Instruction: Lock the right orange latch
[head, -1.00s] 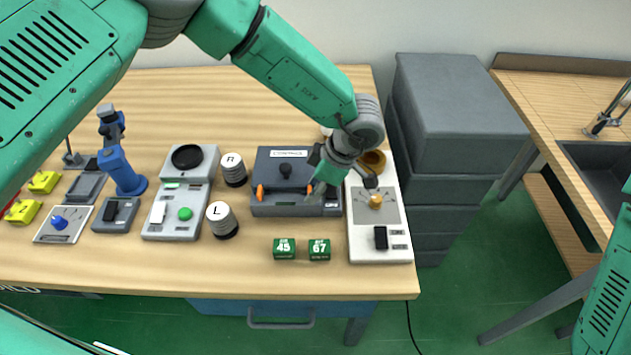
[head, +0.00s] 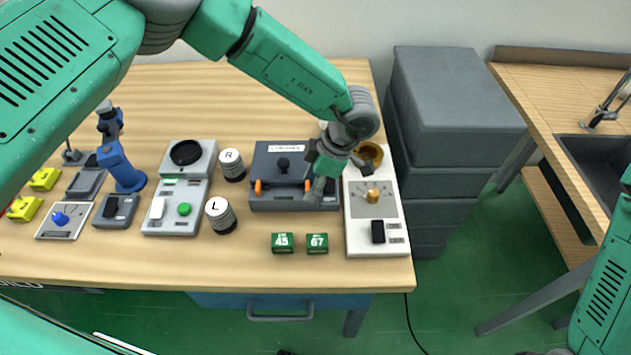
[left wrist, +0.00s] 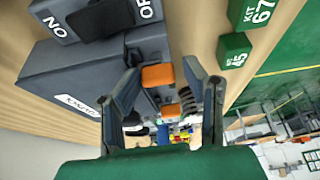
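A dark grey case (head: 268,204) with a labelled lid and a black knob stands on the table. Its left orange latch (head: 258,187) and right orange latch (head: 308,186) are on its front side, both roughly upright. My left gripper (head: 340,178) is over the case's right end, one finger close beside the right latch. In the left wrist view, the open fingers (left wrist: 163,72) straddle the near orange latch (left wrist: 158,76); contact cannot be told. The other orange latch (left wrist: 168,110) shows farther off between them. My right gripper is out of view.
A white panel (head: 362,246) with a gold knob and black switch adjoins the case on the right. Two green kit blocks (head: 283,243) lie in front. Jars marked L (head: 221,215) and R (head: 232,165) stand to the left. Grey boxes (head: 450,120) stand beyond the table's right edge.

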